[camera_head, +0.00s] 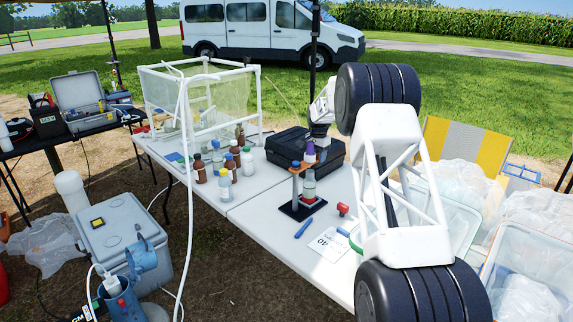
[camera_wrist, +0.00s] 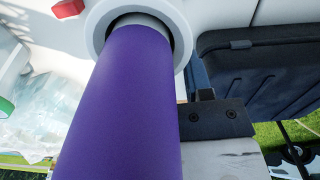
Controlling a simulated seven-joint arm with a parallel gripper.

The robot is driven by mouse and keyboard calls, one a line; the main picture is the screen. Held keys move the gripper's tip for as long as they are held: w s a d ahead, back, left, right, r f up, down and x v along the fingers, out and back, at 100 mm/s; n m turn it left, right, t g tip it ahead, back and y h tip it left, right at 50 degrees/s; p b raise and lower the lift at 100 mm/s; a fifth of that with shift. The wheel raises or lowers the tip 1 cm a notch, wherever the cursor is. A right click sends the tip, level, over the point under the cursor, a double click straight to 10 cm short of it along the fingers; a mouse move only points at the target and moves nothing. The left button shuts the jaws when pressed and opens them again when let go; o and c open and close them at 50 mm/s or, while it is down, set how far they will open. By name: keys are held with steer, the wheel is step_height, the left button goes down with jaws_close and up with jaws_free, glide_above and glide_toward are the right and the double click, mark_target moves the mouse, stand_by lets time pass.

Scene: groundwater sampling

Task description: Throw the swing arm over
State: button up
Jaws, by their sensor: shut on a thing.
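A small stand (camera_head: 301,209) with a black base is on the white table in the head view. It has an orange-brown upright (camera_head: 295,188) and holds a pale bottle (camera_head: 308,187). A purple piece (camera_head: 309,152) is just above the bottle, at my gripper (camera_head: 318,143). In the wrist view the purple cylinder (camera_wrist: 125,110) fills the middle and meets a pale ring (camera_wrist: 104,30). My gripper is shut on this purple piece. The finger contact is mostly hidden. I cannot tell clearly which part of the stand is the swing arm.
Several sample bottles (camera_head: 226,180) stand left of the stand. A blue pen (camera_head: 303,228), a red piece (camera_head: 343,209) and a card (camera_head: 328,244) lie near the front. Clear bins (camera_head: 520,250) are at right.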

steer(key=shift+s+d+m, duration=0.2)
steer(key=shift+d+m, duration=0.05)
steer(key=shift+m, duration=0.05)
stand_by(0.5)
steer(key=shift+o, duration=1.4)
steer(key=shift+r, duration=0.1)
steer(key=shift+r, duration=3.85)
